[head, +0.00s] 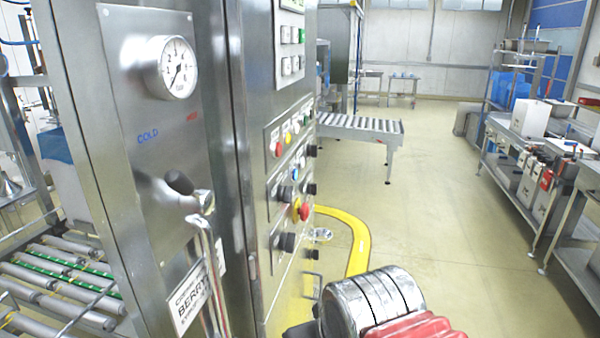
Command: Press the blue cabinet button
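The steel cabinet (235,130) fills the left-centre, with its control panel facing right and seen at a steep angle. A small blue button (295,173) appears to sit on the middle panel plate, above a red knob (304,211) and a yellow one (295,211). It is small and seen nearly edge-on, so its exact shape is unclear. A silver ringed part with red ribbed pieces, likely my own arm, shows at the bottom centre, below and right of the panel and apart from the blue button. No gripper fingers can be made out.
Black knobs (286,242) stick out from the panel. A yellow curved floor marking (355,238) runs beside the cabinet. A roller conveyor (362,127) stands behind it, and steel benches (540,165) line the right. The floor between is clear.

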